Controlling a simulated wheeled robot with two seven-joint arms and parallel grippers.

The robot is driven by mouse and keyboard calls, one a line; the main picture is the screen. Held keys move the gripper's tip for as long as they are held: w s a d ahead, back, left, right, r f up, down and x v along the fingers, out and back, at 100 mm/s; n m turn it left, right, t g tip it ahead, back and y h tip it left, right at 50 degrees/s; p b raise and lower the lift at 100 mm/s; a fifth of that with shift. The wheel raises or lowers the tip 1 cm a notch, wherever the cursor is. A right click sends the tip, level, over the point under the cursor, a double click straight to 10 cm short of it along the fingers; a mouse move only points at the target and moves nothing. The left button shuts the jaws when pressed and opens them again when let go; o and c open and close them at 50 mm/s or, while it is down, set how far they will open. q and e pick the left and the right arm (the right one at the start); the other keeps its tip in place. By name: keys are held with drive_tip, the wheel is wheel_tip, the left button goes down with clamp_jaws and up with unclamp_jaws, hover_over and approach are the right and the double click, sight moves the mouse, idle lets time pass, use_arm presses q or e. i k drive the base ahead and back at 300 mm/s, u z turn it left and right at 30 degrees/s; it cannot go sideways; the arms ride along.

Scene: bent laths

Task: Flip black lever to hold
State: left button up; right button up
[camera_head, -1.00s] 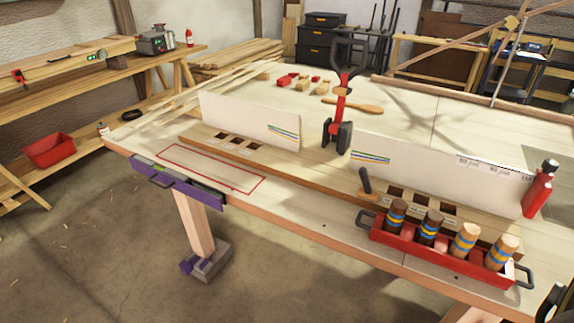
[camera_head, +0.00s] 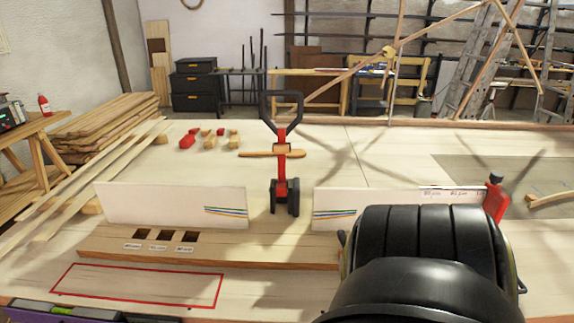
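A red upright clamp (camera_head: 282,165) stands mid-table in the gap between two white boards. Its black loop-shaped handle (camera_head: 283,98) points up at the top, and its black double foot (camera_head: 285,198) rests low near the boards. A small dark piece (camera_head: 342,239) shows at the left edge of my black arm (camera_head: 425,265); it looks like the top of the small black lever on the wooden strip, mostly hidden. My arm fills the lower right. Neither gripper's fingers are in view.
A left white board (camera_head: 165,206) and a right white board (camera_head: 365,198) flank the clamp. A slotted wooden strip (camera_head: 110,242) lies in front. A red bottle (camera_head: 495,198) stands at right. The red-outlined area (camera_head: 140,285) is bare. The red tray is hidden.

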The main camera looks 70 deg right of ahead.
sight(341, 234)
drive_tip(key=i, duration=1.05)
drive_tip(key=z, duration=2.4)
